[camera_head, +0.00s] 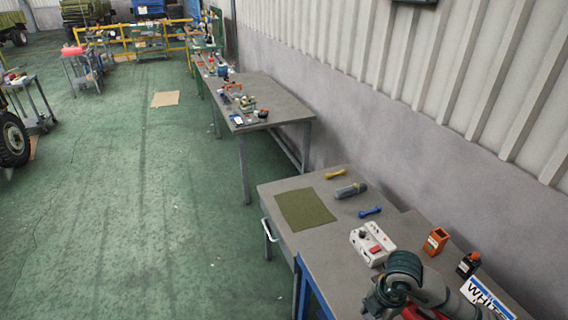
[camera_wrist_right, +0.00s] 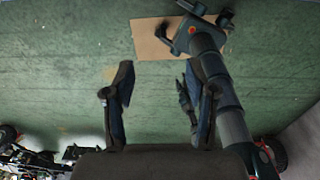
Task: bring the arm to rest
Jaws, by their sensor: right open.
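My right arm (camera_head: 405,280), dark teal with a red part, shows at the bottom right of the head view, in front of the near workbench. Its gripper does not show clearly there. In the right wrist view my right gripper (camera_wrist_right: 159,105) has its two dark fingers wide apart, with only green floor between them and nothing held. A dark jointed arm link of mine (camera_wrist_right: 225,95) runs along the right of that view.
The near workbench (camera_head: 290,181) bears a green mat (camera_head: 306,209), a yellow piece (camera_head: 336,174), a grey tool (camera_head: 350,190), a blue piece (camera_head: 370,211), a white box with a red button (camera_head: 372,244) and an orange holder (camera_head: 436,241).

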